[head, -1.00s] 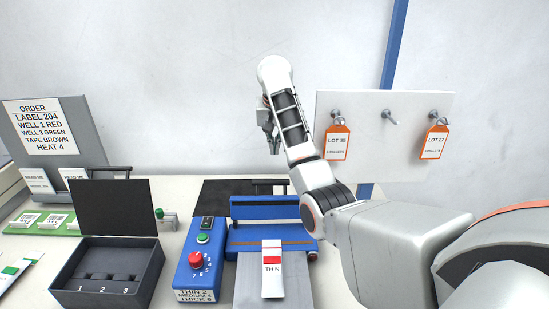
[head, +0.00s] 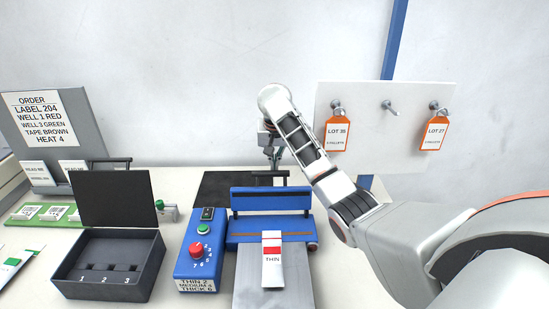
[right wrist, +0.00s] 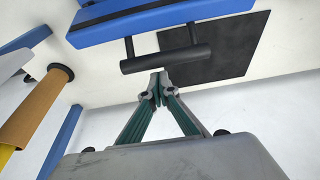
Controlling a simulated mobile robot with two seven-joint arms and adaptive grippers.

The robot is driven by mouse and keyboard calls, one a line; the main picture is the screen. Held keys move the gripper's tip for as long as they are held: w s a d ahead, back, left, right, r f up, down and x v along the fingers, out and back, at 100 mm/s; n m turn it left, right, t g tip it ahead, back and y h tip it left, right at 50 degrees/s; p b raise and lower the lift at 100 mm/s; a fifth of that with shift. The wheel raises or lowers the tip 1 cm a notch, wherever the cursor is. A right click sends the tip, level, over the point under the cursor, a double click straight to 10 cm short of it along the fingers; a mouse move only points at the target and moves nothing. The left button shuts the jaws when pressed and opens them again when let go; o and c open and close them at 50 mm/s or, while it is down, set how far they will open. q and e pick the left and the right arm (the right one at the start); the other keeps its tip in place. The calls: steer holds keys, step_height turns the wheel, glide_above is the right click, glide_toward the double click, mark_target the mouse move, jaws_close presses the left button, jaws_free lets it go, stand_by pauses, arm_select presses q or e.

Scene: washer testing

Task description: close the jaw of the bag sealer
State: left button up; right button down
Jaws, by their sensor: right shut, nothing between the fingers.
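The blue bag sealer (head: 240,238) stands on the bench with its blue upper jaw (head: 270,202) raised, its dark underside strip facing me. A black bar handle (head: 283,173) sticks out behind the jaw; it also shows in the right wrist view (right wrist: 185,56). A white bag marked THIN with a red band (head: 272,268) lies on the grey plate in front, its top end at the sealer. My right gripper (head: 274,163) is shut and empty, pointing down just by the handle. In the wrist view its fingertips (right wrist: 158,84) are close to the bar; contact is unclear. My left gripper is out of view.
The sealer's control box (head: 200,255) with a red dial stands to its left. An open black case (head: 108,265) is further left. A white board (head: 385,105) with two orange lot tags is behind on the right. A black mat (head: 215,187) lies behind the sealer.

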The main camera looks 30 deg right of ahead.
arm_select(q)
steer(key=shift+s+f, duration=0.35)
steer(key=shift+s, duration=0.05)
arm_select(e)
steer(key=shift+s+a, duration=0.15)
steer(key=shift+s, duration=0.2)
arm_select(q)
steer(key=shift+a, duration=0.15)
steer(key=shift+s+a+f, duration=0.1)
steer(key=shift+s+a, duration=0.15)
arm_select(e)
steer(key=shift+s+a+r+t+h, duration=0.2)
steer(key=shift+s+t+h, duration=0.1)
steer(key=shift+t, duration=0.3)
